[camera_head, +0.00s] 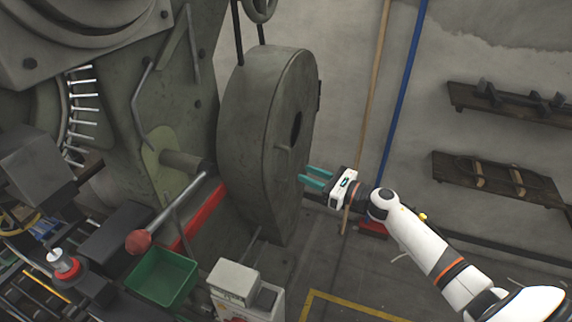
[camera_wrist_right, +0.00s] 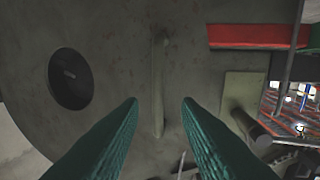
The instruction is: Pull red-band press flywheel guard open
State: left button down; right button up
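The flywheel guard (camera_head: 262,130) is a large grey-green rounded cover on the side of the press in the head view. It appears closed against the press body, and a red band (camera_head: 201,217) runs along the press beside its lower edge. In the right wrist view, a dark round hole (camera_wrist_right: 70,78) and an upright bar handle (camera_wrist_right: 158,85) show on the guard's face. My right gripper (camera_head: 304,175) is open at the guard's right side. In the wrist view its teal fingers (camera_wrist_right: 160,104) stand either side of the bar's lower part, apart from it. My left gripper is not in view.
A lever with a red ball knob (camera_head: 138,242), a green bin (camera_head: 162,276) and a white-and-grey box (camera_head: 233,283) stand in front of the press. Wall shelves (camera_head: 497,178) and wooden and blue poles (camera_head: 402,90) are at the right.

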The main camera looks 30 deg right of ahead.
aim_at(289, 178)
jog(key=x, duration=0.7)
jog(key=shift+w+f+p, duration=0.1)
jog(key=shift+w+p, duration=0.1)
jog(key=shift+p, duration=0.2)
grip_shut()
